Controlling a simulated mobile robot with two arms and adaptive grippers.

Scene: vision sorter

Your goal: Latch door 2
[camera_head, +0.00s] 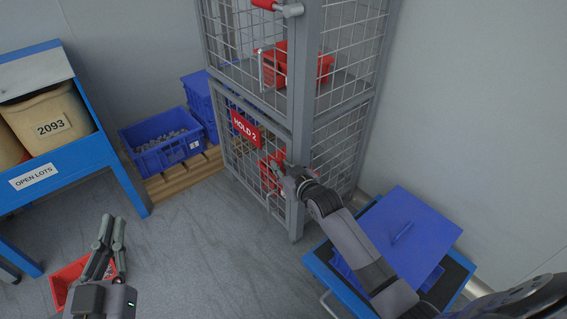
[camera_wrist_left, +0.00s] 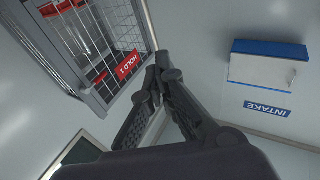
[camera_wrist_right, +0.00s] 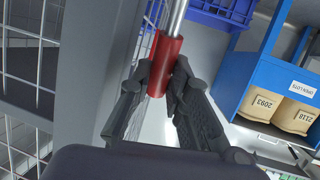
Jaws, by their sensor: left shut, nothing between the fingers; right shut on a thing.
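Door 2 (camera_head: 233,158) is the lower mesh door of the grey cage, with a red HOLD 2 sign (camera_head: 245,130). It looks closed or nearly so; any small gap at its edge cannot be told. My right gripper (camera_head: 277,172) is at the door's right edge by the cage post. In the right wrist view it is shut on the red grip (camera_wrist_right: 164,60) of the latch, which has a steel rod (camera_wrist_right: 177,14). My left gripper (camera_head: 112,221) is shut and empty, low at the left, away from the cage.
A blue bench (camera_head: 125,180) with labelled bins stands at the left. Blue crates (camera_head: 160,157) sit on a pallet beside the cage. A red bin (camera_head: 62,273) is near my left gripper. A cart with a blue top (camera_head: 420,225) stands at the right. The middle floor is clear.

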